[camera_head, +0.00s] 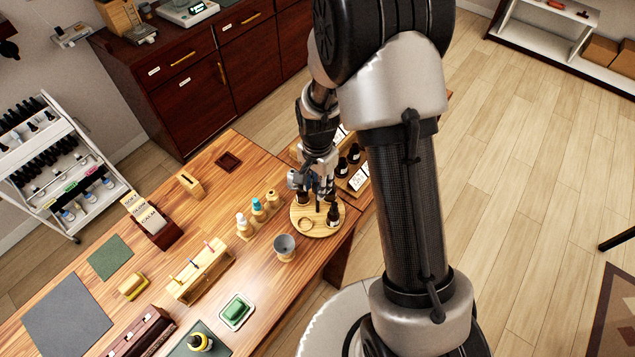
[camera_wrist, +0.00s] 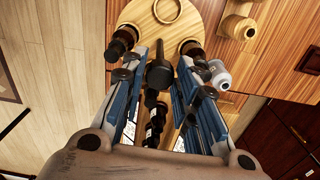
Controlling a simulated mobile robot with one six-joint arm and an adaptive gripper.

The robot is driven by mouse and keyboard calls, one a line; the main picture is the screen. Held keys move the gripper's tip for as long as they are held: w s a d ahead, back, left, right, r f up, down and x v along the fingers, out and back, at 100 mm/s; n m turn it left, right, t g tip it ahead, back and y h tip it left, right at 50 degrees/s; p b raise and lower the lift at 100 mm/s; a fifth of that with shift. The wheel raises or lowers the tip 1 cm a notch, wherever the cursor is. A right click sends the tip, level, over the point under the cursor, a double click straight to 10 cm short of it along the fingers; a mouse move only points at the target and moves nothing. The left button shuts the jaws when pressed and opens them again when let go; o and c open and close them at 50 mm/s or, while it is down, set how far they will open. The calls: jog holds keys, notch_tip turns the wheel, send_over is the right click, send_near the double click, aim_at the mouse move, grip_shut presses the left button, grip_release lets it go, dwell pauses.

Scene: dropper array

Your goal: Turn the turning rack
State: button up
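The turning rack is a round light-wood disc (camera_head: 322,229) near the table's front edge in the head view. Its pale surface fills the top of the wrist view (camera_wrist: 185,12). A wooden ring (camera_head: 305,224) lies on it, and dark dropper bottles stand on it, one at the right (camera_head: 333,215). My gripper (camera_head: 318,203) is over the back of the disc, pointing down. In the wrist view my gripper (camera_wrist: 170,60) is open, its blue fingers on either side of a black upright piece (camera_wrist: 159,73), with gaps visible. Dark bottles flank the fingertips (camera_wrist: 122,42). Whether anything touches is unclear.
Several small bottles (camera_head: 258,207) stand left of the disc, and a grey cup (camera_head: 285,246) is at its front left. Trays with dark bottles (camera_head: 357,181) stand behind and to the right. A wooden rack (camera_head: 203,270) is farther left.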

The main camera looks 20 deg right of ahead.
grip_shut()
jog(key=shift+n, duration=0.5)
jog(key=shift+n+b, duration=0.7)
jog(key=shift+n, duration=0.9)
jog(key=shift+n+b, duration=0.6)
jog(key=shift+n, duration=1.6)
jog(key=shift+n+b, duration=0.55)
jog(key=shift+n, duration=2.05)
jog(key=shift+n+b, duration=0.3)
jog(key=shift+n, duration=2.4)
